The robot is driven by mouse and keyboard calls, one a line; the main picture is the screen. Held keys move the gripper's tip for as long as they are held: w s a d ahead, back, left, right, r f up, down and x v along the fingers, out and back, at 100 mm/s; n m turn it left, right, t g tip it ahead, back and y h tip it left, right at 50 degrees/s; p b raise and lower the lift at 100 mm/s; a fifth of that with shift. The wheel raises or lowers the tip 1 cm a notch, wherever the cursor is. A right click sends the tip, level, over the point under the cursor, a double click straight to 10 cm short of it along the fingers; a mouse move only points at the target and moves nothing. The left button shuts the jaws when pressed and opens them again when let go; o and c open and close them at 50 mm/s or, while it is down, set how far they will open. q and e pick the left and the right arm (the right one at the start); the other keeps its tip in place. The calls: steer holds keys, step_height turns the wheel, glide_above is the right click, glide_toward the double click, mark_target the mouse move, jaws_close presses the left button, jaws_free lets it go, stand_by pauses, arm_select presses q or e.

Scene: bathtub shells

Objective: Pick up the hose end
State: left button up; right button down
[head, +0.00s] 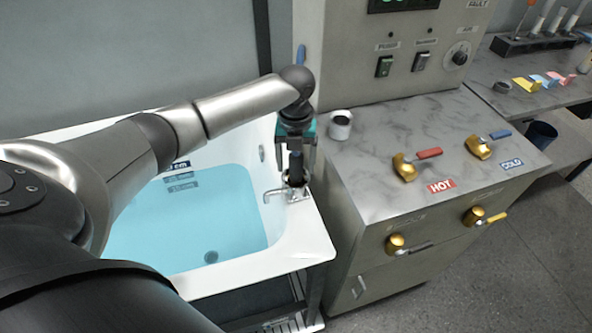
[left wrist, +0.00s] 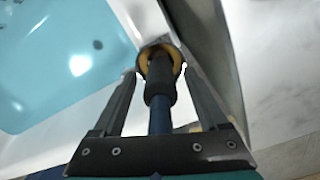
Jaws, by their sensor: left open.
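My left gripper (head: 296,180) points down over the tub's right rim, near the chrome spout (head: 278,193). It is open. In the left wrist view its two fingers (left wrist: 160,76) stand on either side of the hose end (left wrist: 161,92), a dark cylinder with a yellow ring at its far end and a blue hose (left wrist: 160,122) at its near end. Gaps show between the fingers and the dark cylinder. In the head view the hose end (head: 296,163) is mostly covered by the gripper. My right gripper is not in view.
The white tub (head: 318,240) holds blue water (head: 190,225) and stands left of a marble-topped cabinet (head: 375,180). A metal cup (head: 340,125) stands near the gripper. Brass valves (head: 404,167) stick up farther right. A control panel (head: 400,50) rises behind.

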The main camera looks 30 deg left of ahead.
arm_select(q)
steer(key=shift+c, duration=0.3)
jaws_close()
stand_by(0.3)
